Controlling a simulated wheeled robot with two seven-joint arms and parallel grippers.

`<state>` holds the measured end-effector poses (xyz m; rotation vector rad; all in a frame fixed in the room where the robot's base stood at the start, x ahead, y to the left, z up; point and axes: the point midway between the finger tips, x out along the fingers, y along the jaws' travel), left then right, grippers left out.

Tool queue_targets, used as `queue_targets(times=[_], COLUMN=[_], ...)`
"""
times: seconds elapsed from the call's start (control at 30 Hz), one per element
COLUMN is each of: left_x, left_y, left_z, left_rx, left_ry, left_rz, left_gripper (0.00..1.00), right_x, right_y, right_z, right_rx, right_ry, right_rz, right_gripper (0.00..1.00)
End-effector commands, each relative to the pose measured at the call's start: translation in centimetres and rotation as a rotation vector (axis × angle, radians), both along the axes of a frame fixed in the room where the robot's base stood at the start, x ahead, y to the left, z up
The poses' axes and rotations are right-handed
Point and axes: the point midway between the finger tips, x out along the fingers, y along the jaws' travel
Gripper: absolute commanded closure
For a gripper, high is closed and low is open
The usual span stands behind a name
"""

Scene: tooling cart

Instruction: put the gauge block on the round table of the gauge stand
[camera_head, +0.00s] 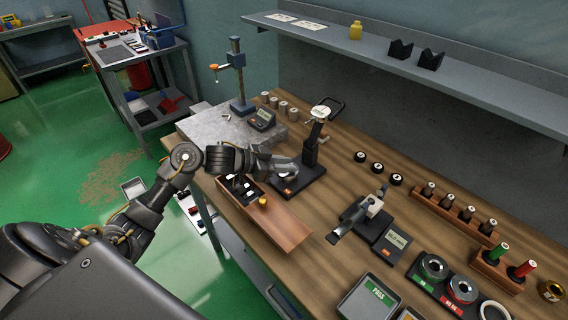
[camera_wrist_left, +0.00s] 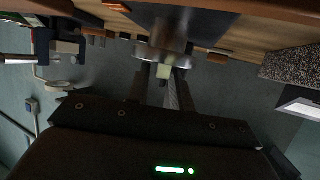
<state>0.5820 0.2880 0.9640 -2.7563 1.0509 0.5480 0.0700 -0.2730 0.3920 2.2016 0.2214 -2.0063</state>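The gauge stand (camera_head: 309,150) stands on the wooden bench, with a black base and post and a dial at the top. Its round table (camera_head: 284,170) is a metal disc, partly hidden by my left gripper (camera_head: 276,162). In the left wrist view, which looks upside down, the round table (camera_wrist_left: 163,56) is just beyond my left fingertips (camera_wrist_left: 161,80). A small pale gauge block (camera_wrist_left: 163,71) shows at the disc's face, between the fingertips. The fingers stand apart, with a gap seeming to show beside the block. Contact between block and disc is hard to tell. My right gripper is out of view.
An open wooden case (camera_head: 243,190) with small blocks lies in front of the stand. A granite plate (camera_head: 215,130) is to the left. A micrometer in a holder (camera_head: 372,215) and several black rings (camera_head: 378,167) are to the right. Bare bench lies between.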

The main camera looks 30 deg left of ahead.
Motion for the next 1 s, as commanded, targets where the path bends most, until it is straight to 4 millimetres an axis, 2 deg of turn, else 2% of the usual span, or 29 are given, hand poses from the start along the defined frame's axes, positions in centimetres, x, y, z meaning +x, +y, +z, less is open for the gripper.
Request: queue_targets(times=[0.1,0.47,1.0], left_x=[0.0,-0.3,-7.3], left_y=[0.0,0.4,6.5], left_z=[0.0,0.4,4.0], left_rx=[0.001,0.001,0.003], left_ry=[0.001,0.000,0.003], left_rz=[0.000,0.002,0.001], left_gripper=[0.66,0.66,0.66], right_x=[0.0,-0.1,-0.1], right_y=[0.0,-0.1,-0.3], right_z=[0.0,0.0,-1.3], right_rx=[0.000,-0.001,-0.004], right_ry=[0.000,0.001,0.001], right_rz=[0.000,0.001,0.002], right_gripper=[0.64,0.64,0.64])
